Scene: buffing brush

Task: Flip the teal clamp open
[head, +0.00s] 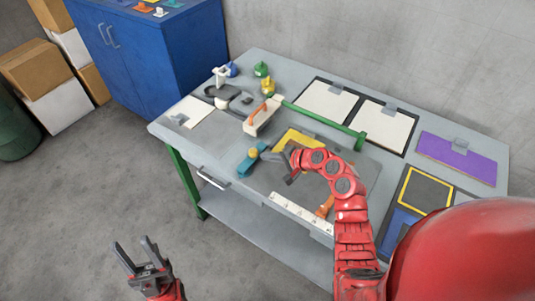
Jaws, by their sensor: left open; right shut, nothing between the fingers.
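The teal clamp (245,166) sits at the table's front edge, left of the dark work mat, with a yellow round part at its upper right. At this size I cannot tell whether it is open or closed. My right gripper (271,157) is shut and empty, just right of the clamp; I cannot tell if it touches. Its red arm reaches in from the lower right and covers part of the mat. My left gripper (136,257) is open and empty, over the floor in front of the table, well away from the clamp.
A white block with an orange handle (263,116) stands behind the clamp. A green bar (318,122) runs across the table. A yellow piece (299,142) lies on the mat. A white strip (300,212) lies along the front edge. Small bottles and a grey machine stand at the back left.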

